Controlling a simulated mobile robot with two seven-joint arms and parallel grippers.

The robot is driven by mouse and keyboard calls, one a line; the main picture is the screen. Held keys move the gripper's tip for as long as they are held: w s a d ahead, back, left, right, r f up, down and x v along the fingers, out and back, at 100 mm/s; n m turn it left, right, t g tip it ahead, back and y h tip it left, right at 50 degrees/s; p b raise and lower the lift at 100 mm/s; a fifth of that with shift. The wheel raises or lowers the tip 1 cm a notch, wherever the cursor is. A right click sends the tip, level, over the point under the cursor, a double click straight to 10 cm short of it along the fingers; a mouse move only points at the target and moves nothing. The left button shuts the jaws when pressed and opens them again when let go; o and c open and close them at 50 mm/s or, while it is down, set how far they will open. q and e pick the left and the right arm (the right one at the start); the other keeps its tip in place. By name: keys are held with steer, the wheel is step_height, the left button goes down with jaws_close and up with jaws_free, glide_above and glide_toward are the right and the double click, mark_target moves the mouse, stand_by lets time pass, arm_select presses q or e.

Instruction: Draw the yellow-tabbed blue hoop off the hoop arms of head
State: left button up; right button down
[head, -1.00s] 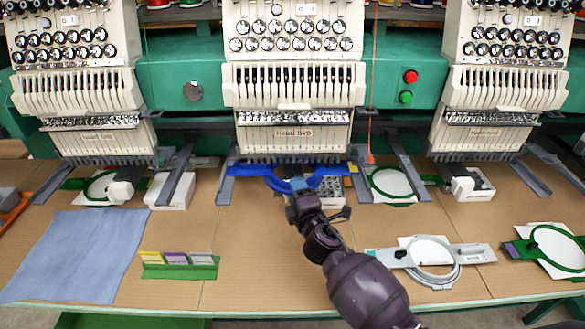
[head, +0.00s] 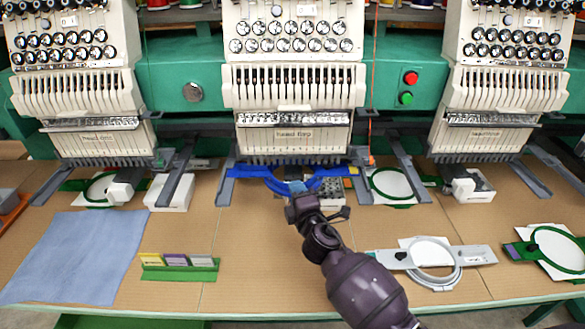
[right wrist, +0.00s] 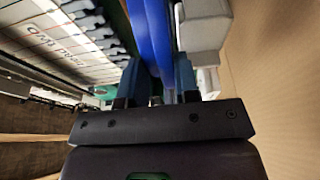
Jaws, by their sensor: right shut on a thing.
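The blue hoop (head: 262,171) is at the front of the middle machine head, Head Two (head: 295,137), between that head's grey hoop arms (head: 226,185). A small yellow-orange patch (head: 348,183) shows at the hoop's right end; I cannot tell for sure that it is the tab. My right gripper (head: 297,186) is shut on the hoop's near rim. In the right wrist view, the blue hoop (right wrist: 153,35) runs between the two fingers (right wrist: 158,85). Whether the hoop's ends are still seated on the arms cannot be told. My left gripper is not in view.
Green hoops (head: 391,184) sit at the neighbouring heads. White boxes (head: 168,193) stand by the arms. A grey hoop (head: 436,263), a green hoop (head: 556,249), a blue cloth (head: 75,255) and a green card holder (head: 180,268) lie nearer. Bare tabletop (head: 250,265) lies left of my right arm.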

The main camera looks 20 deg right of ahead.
steer(key=s+a, duration=0.3)
steer(key=s, duration=0.7)
steer(key=shift+s, duration=0.35)
stand_by(1.5)
steer(key=c, duration=0.8)
jaws_free()
